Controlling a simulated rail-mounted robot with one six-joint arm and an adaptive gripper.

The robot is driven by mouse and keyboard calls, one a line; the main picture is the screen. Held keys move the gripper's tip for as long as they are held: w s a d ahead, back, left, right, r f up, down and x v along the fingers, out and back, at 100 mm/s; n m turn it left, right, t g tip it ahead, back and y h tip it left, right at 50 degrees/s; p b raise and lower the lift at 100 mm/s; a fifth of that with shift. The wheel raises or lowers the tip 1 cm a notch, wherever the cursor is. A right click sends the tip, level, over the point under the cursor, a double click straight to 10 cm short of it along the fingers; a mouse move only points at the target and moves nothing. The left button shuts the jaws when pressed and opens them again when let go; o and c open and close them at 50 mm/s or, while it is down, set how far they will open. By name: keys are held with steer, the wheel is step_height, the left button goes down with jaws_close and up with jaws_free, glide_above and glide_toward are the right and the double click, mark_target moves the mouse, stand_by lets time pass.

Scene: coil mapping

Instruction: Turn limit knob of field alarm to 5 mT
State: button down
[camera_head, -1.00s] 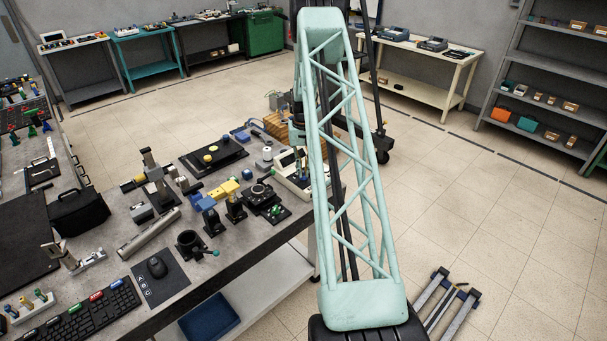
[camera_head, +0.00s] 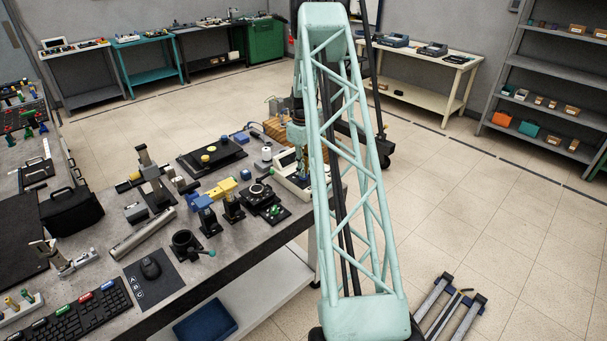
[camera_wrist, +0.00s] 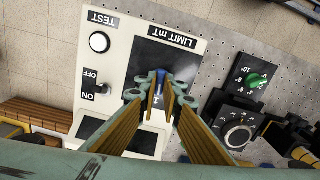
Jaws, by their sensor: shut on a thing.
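The field alarm is a pale panel box (camera_wrist: 118,58) in the wrist view, seen upside down, with a "LIMIT mT" label (camera_wrist: 173,37). The limit knob (camera_wrist: 158,90), a small blue piece, shows between the fingertips over a dark dial plate. My gripper (camera_wrist: 161,99) is shut on the knob; its yellow-padded fingers reach down onto it. The fingers hide most of the knob and part of the dial plate, and I cannot read its setting. In the head view the alarm (camera_head: 287,181) stands at the bench's right edge, partly behind my arm.
The panel also has a white TEST button (camera_wrist: 99,42) and an ON/OFF switch (camera_wrist: 101,88). Beside it is a black unit with a green knob (camera_wrist: 257,80) and a round dial (camera_wrist: 237,136). Optical mounts and a black plate (camera_head: 212,157) crowd the bench nearby.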

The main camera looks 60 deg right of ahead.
steer(key=n+b, duration=0.1)
steer(key=n, duration=0.2)
steer(key=shift+f+n, duration=0.1)
steer(key=shift+n, duration=0.3)
steer(key=shift+n+b, duration=0.7)
steer(key=shift+n, duration=1.2)
steer(key=c, duration=2.8)
jaws_free()
steer(key=shift+r, duration=0.2)
steer(key=shift+r, duration=5.9)
